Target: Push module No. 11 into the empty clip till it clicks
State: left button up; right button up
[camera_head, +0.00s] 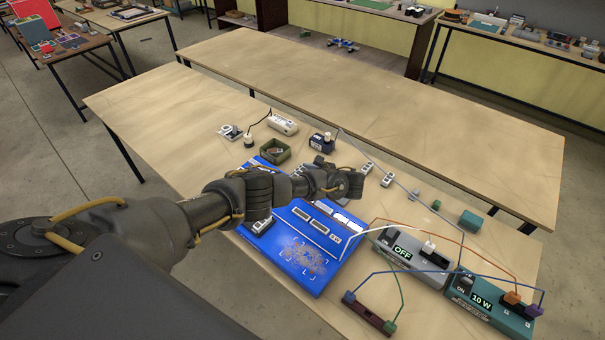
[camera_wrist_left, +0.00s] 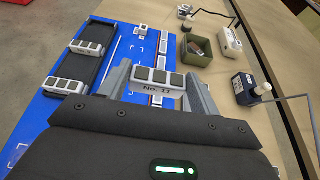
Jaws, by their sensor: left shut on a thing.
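My left gripper (camera_wrist_left: 158,90) is shut on module No. 11 (camera_wrist_left: 159,76), a white block with dark square pads and its number on the near face. In the head view my left gripper (camera_head: 338,185) is over the right part of the blue board (camera_head: 290,262) and hides part of it. The wrist view shows the blue board (camera_wrist_left: 117,78) below and beyond the module, with a row of light and dark units (camera_wrist_left: 163,45) past the fingers. I cannot tell which place is the empty clip, nor whether the module touches the board. My right gripper is not in view.
Black trays (camera_wrist_left: 92,58) with white modules lie on the board. An olive box (camera_head: 275,152) stands behind it. A grey OFF unit (camera_head: 408,258) and a teal 10 W unit (camera_head: 480,298), with loose wires, stand to the right.

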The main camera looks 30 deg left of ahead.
pick_arm(q)
jog(key=o, duration=0.3)
jog(key=c, duration=0.3)
jog(key=shift+r+p, duration=0.85)
jog(key=shift+r, duration=1.15)
